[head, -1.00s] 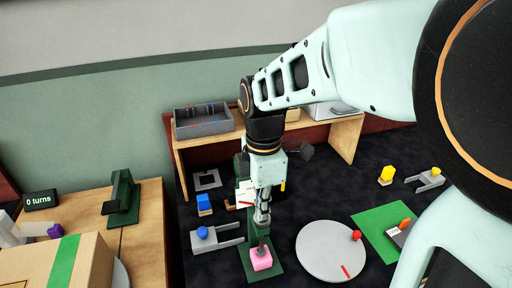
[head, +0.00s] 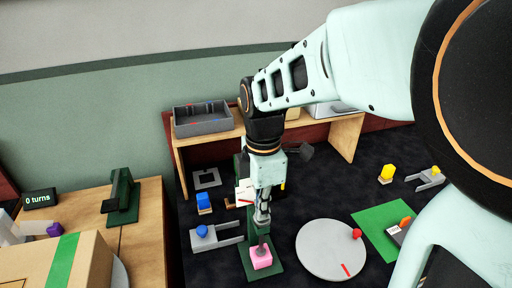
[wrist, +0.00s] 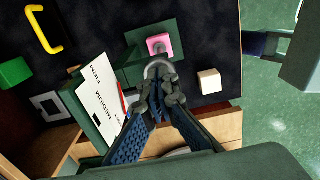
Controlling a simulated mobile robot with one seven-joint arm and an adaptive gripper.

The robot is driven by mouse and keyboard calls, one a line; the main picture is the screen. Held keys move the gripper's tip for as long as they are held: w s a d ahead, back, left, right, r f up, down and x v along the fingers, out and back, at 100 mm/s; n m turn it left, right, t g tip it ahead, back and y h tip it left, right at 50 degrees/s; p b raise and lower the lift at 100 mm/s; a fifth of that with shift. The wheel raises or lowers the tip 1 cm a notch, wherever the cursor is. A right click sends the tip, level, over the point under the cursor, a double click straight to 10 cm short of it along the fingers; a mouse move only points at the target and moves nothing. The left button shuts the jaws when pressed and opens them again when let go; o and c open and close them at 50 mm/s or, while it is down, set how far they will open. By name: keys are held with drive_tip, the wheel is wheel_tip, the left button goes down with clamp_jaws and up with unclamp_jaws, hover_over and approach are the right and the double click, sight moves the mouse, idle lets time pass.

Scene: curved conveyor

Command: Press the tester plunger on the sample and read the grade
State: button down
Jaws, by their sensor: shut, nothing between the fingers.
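The pink sample (head: 261,261) sits on the tester's green base (head: 276,269); it also shows in the wrist view (wrist: 167,40). The grey plunger (head: 262,243) stands over the sample, its lower end at the sample's top. My gripper (head: 262,217) is shut and empty, pointing down just above the plunger; in the wrist view my gripper (wrist: 158,88) overlaps the plunger's round grey head (wrist: 158,67). I cannot tell whether they touch. The tester's white grade card (wrist: 101,100) reads FIRM and MEDIUM; its lower part is hidden. A red pointer (wrist: 124,100) lies near its lower end, partly hidden.
A white turntable (head: 325,247) with a red knob stands right of the tester. A grey fork-shaped fixture (head: 229,227) with a blue knob stands at left. A wooden shelf (head: 345,138) with a grey bin (head: 203,126) stands behind.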

wheel_tip(320, 180, up, 9)
drive_tip(key=p, duration=0.7)
drive_tip(key=shift+s+f, duration=0.1)
drive_tip(key=shift+f, duration=0.05)
